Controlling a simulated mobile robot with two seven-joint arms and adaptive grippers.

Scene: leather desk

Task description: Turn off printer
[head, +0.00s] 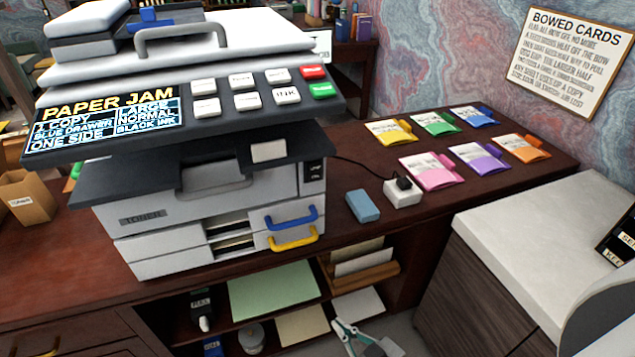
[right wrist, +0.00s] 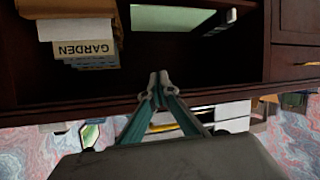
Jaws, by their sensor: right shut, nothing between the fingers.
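The printer (head: 205,215) is a white and dark grey machine on the wooden desk. Its lit screen (head: 110,118) reads "PAPER JAM". Beside the screen are several white buttons, a red button (head: 312,72) and a green button (head: 321,90). A small dark panel (head: 313,172) is on the printer's front right; its marks are too small to read. A black cord runs from behind the printer to a plug in a white block (head: 403,196). My right gripper (head: 341,326) is shut and empty, low before the shelf; its fingertips (right wrist: 158,78) meet in the right wrist view. My left gripper is out of view.
A blue block (head: 363,206) lies between printer and white block. Several coloured packets lie at the back right. A white-topped cabinet (head: 540,220) stands at the right. The open shelf below holds papers and a wooden tray (head: 365,276). A paper bag (head: 27,200) stands left.

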